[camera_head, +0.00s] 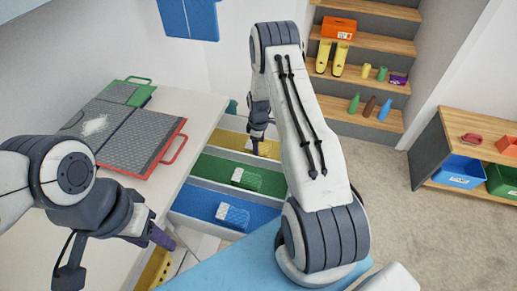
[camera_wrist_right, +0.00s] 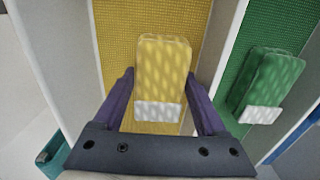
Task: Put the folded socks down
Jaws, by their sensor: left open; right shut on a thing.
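The folded yellow socks (camera_wrist_right: 162,68), with a white band, sit between the purple fingers of my right gripper (camera_wrist_right: 160,90), over the yellow-lined compartment (camera_wrist_right: 108,45). Whether they touch its floor I cannot tell. In the head view my right gripper (camera_head: 257,138) is at the far, yellow compartment (camera_head: 225,138), partly hiding the socks (camera_head: 268,148). Folded green socks (camera_head: 246,178) lie in the middle green compartment (camera_head: 205,167). Folded blue socks (camera_head: 233,214) lie in the near blue compartment (camera_head: 190,203). My left gripper (camera_head: 162,240) is open and empty, left of the blue compartment.
A white table (camera_head: 205,110) at the left carries grey boards with red (camera_head: 174,150) and green handles. Wooden shelves (camera_head: 375,45) with boots and bottles stand at the back. A low shelf at the right holds a blue bin (camera_head: 459,172). Carpet at the right is clear.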

